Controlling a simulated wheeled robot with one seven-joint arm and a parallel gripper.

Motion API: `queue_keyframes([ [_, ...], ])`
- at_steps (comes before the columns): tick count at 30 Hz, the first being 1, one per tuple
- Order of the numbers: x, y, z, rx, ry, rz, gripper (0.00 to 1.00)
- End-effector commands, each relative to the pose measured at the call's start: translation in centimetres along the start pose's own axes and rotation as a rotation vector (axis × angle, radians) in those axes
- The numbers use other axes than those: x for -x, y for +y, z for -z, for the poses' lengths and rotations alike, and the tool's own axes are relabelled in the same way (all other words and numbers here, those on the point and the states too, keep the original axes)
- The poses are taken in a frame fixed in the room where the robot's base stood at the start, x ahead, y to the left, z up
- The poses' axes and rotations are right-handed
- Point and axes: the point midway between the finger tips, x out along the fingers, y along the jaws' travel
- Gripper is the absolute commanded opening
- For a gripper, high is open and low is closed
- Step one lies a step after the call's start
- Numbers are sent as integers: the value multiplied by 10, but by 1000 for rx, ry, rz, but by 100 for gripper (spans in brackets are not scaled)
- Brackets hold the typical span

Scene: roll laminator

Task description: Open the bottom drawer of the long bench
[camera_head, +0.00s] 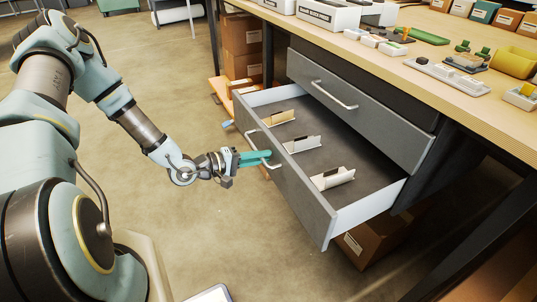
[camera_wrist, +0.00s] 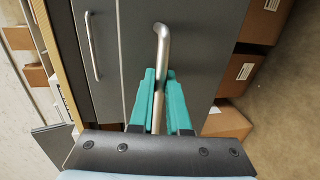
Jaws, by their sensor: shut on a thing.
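The long bench (camera_head: 330,30) has a grey drawer unit under its wooden top. Its bottom drawer (camera_head: 300,200) stands pulled out, with several small card-like items standing inside it. My gripper (camera_head: 262,158) is at the front of this drawer, its teal fingers shut on the bar handle (camera_head: 277,165). In the wrist view the fingers (camera_wrist: 160,105) close around the metal handle (camera_wrist: 161,50) from both sides. The upper drawer (camera_head: 360,110), with its own bar handle (camera_head: 334,95), is shut above it.
The bench top carries several small parts and white boxes (camera_head: 322,12). The floor (camera_head: 260,250) in front of the drawer is clear.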

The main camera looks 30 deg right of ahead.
Motion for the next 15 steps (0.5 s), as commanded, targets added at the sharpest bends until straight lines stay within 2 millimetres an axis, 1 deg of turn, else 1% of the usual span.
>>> queue_keyframes([
  [10, 1, -1, 0, 0, 0, 1, 0],
  [11, 1, -1, 0, 0, 0, 1, 16],
  [14, 1, -1, 0, 0, 0, 1, 27],
  [15, 1, 0, 0, 0, 0, 1, 27],
])
